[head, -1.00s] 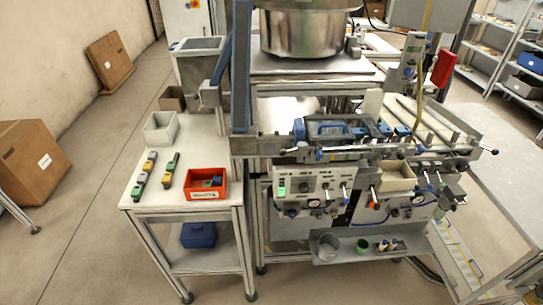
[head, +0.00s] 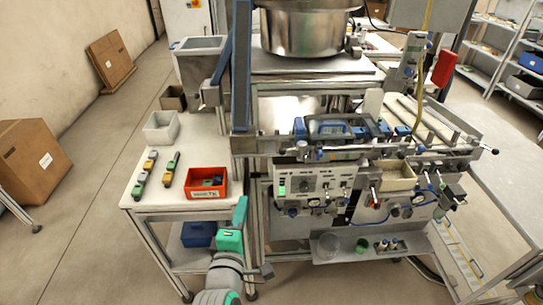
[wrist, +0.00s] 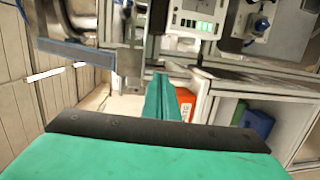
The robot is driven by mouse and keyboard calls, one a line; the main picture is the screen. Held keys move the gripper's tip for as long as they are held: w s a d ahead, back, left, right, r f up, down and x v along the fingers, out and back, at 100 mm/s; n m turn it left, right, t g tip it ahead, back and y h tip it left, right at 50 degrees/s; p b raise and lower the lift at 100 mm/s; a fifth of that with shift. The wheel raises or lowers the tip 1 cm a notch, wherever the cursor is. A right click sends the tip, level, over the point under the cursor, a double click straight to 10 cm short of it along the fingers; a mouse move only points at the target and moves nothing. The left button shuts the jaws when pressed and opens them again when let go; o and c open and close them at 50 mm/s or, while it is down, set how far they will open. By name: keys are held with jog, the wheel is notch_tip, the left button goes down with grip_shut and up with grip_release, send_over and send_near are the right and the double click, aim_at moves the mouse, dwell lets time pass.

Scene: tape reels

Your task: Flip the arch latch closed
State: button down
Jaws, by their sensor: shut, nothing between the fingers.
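A grey, arch-shaped frame around a blue block (head: 330,128) sits on the machine's top rail in the head view. It looks like the arch latch, but I cannot tell for certain or see its exact position. My gripper (head: 242,204) is green, pointing up at the bottom of the head view, in front of the machine's left leg. It is well below and left of the arch, and empty. In the wrist view its fingers (wrist: 163,98) are together. The arch is not clear in the wrist view.
A red bin (head: 206,194) stands on the white side table (head: 148,199), just left of my gripper. A control panel (head: 312,186) and a lower metal tray (head: 350,258) project from the machine's front.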

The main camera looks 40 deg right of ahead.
aim_at(294, 148)
jog(key=d+r+g+h, duration=0.2)
jog(key=d+r, duration=0.3)
jog(key=r, duration=0.2)
jog(key=shift+s+d+r+h, duration=0.25)
jog(key=shift+s+r+h, duration=0.05)
jog(key=x, duration=1)
